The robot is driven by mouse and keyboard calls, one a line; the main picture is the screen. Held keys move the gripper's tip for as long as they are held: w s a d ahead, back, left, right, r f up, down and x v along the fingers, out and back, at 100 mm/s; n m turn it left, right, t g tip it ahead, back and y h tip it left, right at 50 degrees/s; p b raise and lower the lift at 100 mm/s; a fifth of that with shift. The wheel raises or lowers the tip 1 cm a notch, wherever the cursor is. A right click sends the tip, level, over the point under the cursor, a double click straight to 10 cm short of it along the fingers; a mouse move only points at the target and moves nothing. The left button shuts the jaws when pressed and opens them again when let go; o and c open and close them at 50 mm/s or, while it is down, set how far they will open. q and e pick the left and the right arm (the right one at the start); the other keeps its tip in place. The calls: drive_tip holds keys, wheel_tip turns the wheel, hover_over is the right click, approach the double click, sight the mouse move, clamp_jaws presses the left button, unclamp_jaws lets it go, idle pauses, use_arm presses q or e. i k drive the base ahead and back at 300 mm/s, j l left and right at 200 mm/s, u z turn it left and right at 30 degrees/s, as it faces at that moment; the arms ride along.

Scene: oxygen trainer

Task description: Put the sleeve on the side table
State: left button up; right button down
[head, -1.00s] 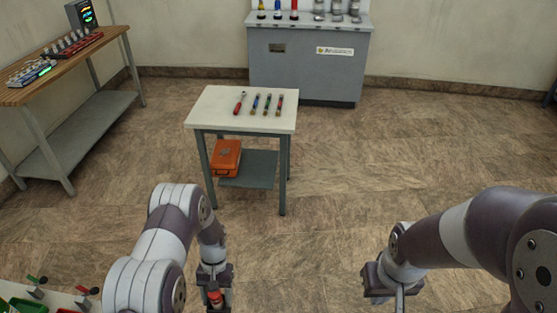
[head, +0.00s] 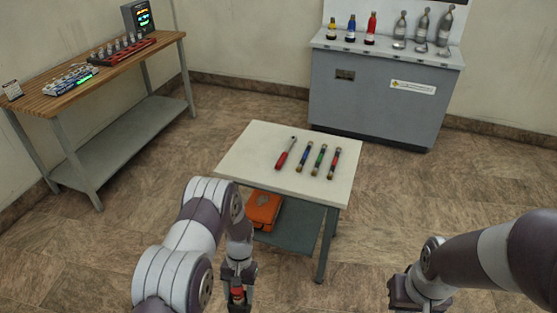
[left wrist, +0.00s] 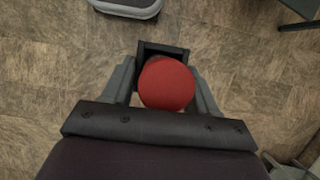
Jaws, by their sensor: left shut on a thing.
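My left gripper (head: 238,298) is shut on a small dark piece with a red round top, which I take to be the sleeve (head: 237,291). In the left wrist view the sleeve (left wrist: 166,84) shows as a red disc between the fingers, over the floor; its lower part is hidden. The side table (head: 250,150) has a pale top and stands ahead, beyond my left gripper. My right gripper (head: 405,296) is at the lower right, over the floor, with its fingertips too unclear to read.
A red-handled ratchet (head: 286,153) and several banded tubes (head: 319,160) lie mid-right on the side table. Its left part and front edge are bare. An orange case (head: 264,210) sits on its lower shelf. A wooden bench (head: 110,65) stands left, a grey cabinet (head: 375,95) behind.

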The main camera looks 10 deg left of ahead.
sight(259, 148)
drive_tip(key=i+j+u, duration=0.1)
drive_tip(key=i+u, duration=0.15)
drive_tip(key=u, duration=0.15)
drive_tip(key=i+u, duration=0.25)
drive_tip(key=u, duration=0.2)
drive_tip(key=i+u, duration=0.25)
drive_tip(key=u, duration=0.15)
drive_tip(key=i+l+u, duration=0.15)
drive_tip(key=u, duration=0.3)
drive_tip(key=i+j+z, duration=0.2)
drive_tip(key=i+z, duration=0.2)
drive_tip(key=i+j+z, duration=0.4)
